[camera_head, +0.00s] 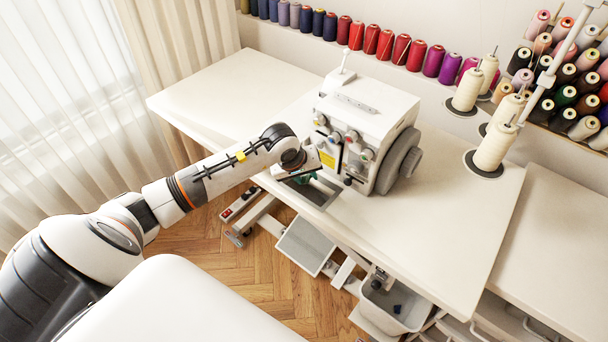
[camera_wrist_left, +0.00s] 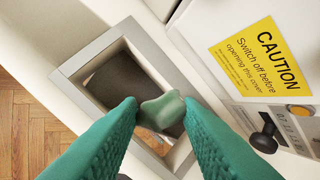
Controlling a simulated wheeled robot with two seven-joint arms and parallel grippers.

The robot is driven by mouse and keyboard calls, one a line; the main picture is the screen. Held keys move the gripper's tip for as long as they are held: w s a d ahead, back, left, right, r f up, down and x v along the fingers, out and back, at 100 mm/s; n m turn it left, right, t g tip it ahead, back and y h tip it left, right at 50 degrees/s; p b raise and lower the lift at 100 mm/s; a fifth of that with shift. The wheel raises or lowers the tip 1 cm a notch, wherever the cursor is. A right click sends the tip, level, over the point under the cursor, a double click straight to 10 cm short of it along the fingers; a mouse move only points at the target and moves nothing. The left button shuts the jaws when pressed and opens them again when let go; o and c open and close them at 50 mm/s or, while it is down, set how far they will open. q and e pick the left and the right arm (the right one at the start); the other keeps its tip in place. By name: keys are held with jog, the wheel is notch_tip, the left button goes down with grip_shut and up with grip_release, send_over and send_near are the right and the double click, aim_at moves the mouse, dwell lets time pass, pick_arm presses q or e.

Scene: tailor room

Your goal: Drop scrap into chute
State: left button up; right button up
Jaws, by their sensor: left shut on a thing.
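My left gripper (camera_wrist_left: 161,103) shows two green fingers in the left wrist view. They are shut on a small pale green scrap (camera_wrist_left: 163,112) between their tips. Behind the scrap is the chute (camera_wrist_left: 88,60), a square opening with a grey frame in the table top. The scrap overlaps the opening in this view; its height above it is hard to tell. In the head view the left gripper (camera_head: 312,181) is just in front of the white overlock machine (camera_head: 365,105), over the chute's grey frame (camera_head: 322,200). The scrap is not clear there. My right gripper is out of view.
The machine bears a yellow caution label (camera_wrist_left: 262,60) close to the right finger. A white bin (camera_head: 408,322) with dark bits hangs below the table's front edge. Cream thread cones (camera_head: 496,148) stand at the right. The white table top (camera_head: 440,225) is clear at front right.

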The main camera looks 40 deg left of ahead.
pick_arm(q)
jog(key=o, duration=1)
jog(key=b+v, duration=0.1)
jog(key=v, duration=1.1)
